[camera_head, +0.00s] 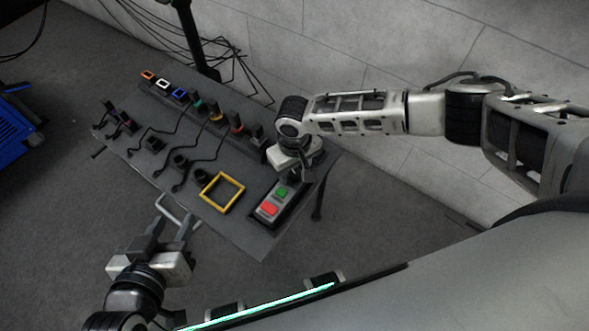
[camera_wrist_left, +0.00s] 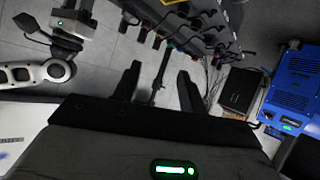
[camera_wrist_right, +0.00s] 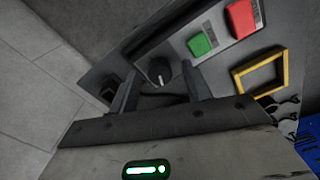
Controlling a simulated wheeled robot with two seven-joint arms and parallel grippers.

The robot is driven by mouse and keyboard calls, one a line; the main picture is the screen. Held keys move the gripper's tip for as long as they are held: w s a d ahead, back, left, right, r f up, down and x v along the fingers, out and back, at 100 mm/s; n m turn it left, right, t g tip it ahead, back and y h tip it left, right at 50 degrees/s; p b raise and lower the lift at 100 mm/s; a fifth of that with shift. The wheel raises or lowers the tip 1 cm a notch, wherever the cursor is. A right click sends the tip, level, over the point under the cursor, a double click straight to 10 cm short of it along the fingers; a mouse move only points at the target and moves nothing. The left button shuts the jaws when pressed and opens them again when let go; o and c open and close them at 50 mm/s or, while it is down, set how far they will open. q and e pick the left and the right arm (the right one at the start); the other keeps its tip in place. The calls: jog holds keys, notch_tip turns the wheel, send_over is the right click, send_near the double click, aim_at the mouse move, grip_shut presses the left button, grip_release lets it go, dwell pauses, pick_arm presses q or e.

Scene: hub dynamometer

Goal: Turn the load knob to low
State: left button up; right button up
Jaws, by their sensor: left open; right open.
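The load knob (camera_wrist_right: 160,73) is a round dark knob with a pale pointer mark, on the grey panel in the right wrist view. My right gripper (camera_wrist_right: 163,90) is open, with one finger on each side of the knob in that view; I cannot tell whether they touch it. In the head view my right gripper (camera_head: 302,165) is over the panel's right end and hides the knob. My left gripper (camera_head: 177,212) is open and empty in front of the panel's near edge. Its fingers also show in the left wrist view (camera_wrist_left: 158,85).
The panel (camera_head: 245,235) carries a green button (camera_head: 282,191), a red button (camera_head: 269,209), a yellow square frame (camera_head: 222,193) and several plugs with cables. A blue machine (camera_head: 14,130) stands at the far left. A wall rises behind the panel. Floor is clear left of the panel.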

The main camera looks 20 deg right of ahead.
jog(key=shift+f, duration=0.1)
jog(key=c, duration=1)
jog(key=shift+s+r+m+p, duration=0.1)
jog(key=shift+r+m+p, duration=0.15)
jog(key=shift+p, duration=0.65)
jog(key=m+p, duration=0.2)
jog(key=p, duration=0.1)
jog(key=shift+s, duration=0.1)
jog(key=m+p, duration=0.3)
jog(key=m, duration=0.1)
jog(key=shift+f, duration=0.1)
pick_arm(q)
jog(key=shift+s+a+r+g+y+p, duration=0.15)
jog(key=shift+r+p, duration=0.1)
jog(key=shift+r, duration=0.3)
jog(key=shift+s+a+r+g+y+p, duration=0.1)
jog(key=shift+a+r+g+p, duration=0.1)
jog(key=shift+r, duration=0.3)
jog(key=shift+s+a+r+g+y+p, duration=0.15)
jog(key=shift+r+p, duration=0.1)
jog(key=shift+r, duration=0.3)
pick_arm(e)
jog(key=shift+f+m, duration=0.1)
jog(key=shift+m, duration=0.95)
pick_arm(q)
jog(key=shift+w, duration=0.1)
pick_arm(e)
jog(key=shift+w, duration=0.2)
pick_arm(q)
jog(key=shift+f, duration=0.1)
